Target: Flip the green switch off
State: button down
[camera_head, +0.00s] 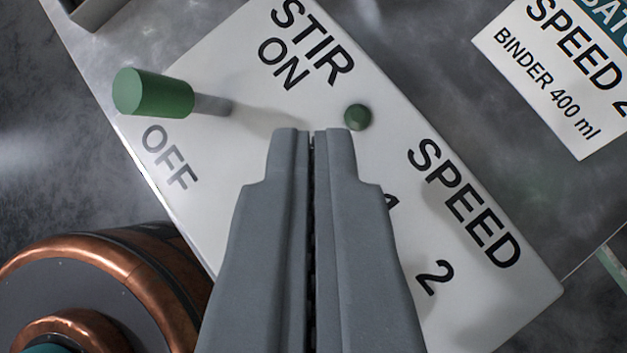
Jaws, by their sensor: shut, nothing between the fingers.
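The green switch is a lever with a green cylindrical cap (153,93) on a grey stem. It stands out from a white panel marked STIR, with ON above it to the right and OFF below it. The cap points left in the picture; I cannot tell for sure which mark it leans to. My gripper (312,135) is shut and empty, over the middle of the panel. Its fingertips are to the right of the lever and apart from it. The fingers hide part of the panel's lower lettering.
A small green dome (357,117) sits on the panel just right of my fingertips. SPEED and 2 are printed to the lower right. A copper-rimmed round device (95,265) is at lower left. A white label card (560,75) lies at upper right.

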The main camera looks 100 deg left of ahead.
jog(key=s+v, duration=0.1)
jog(key=v, duration=0.6)
jog(key=shift+d+f, duration=0.2)
jog(key=shift+f, duration=0.1)
jog(key=shift+s, duration=0.1)
